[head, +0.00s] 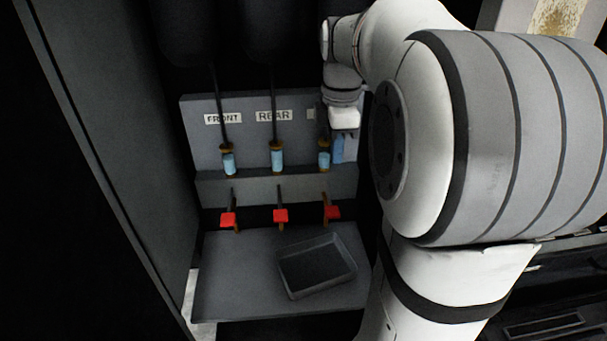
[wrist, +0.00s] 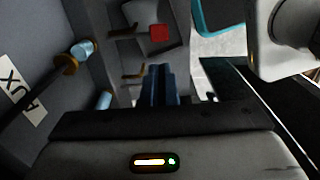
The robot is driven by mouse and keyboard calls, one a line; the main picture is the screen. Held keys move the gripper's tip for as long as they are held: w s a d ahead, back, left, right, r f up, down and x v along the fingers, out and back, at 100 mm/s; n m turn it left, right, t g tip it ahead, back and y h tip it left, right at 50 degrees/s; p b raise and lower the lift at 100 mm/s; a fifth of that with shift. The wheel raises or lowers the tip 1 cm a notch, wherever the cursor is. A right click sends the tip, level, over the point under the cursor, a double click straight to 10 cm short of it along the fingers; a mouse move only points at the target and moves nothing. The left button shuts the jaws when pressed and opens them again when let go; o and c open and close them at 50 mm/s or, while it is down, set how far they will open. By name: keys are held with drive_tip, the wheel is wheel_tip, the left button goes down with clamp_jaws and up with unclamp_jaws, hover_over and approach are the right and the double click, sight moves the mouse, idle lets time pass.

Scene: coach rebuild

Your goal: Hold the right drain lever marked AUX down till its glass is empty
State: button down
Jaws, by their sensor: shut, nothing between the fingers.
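Three red-ended levers stand in a row in the head view; the right one (head: 332,212) is below the right glass (head: 324,160), which shows blue liquid. My gripper (head: 338,150) is shut and empty, pointing down beside the right glass, above and apart from the right lever. Its dark blue fingers (wrist: 160,85) are together in the wrist view. The AUX label (wrist: 22,97) and a brass-collared glass (wrist: 83,50) are at left there. A red lever end (wrist: 158,33) shows beyond the fingers; I cannot tell which lever. A second brass lever (wrist: 130,78) is partly hidden behind the fingers.
The left lever (head: 228,219) and middle lever (head: 280,216) stand close by, under the FRONT glass (head: 229,163) and REAR glass (head: 277,160). A dark tray (head: 284,283) lies on the shelf below. A tall panel (head: 110,150) bounds the left side.

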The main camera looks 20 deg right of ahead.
sight(332, 211)
idle(0.3)
wheel_tip(332, 211, down, 14)
idle(0.6)
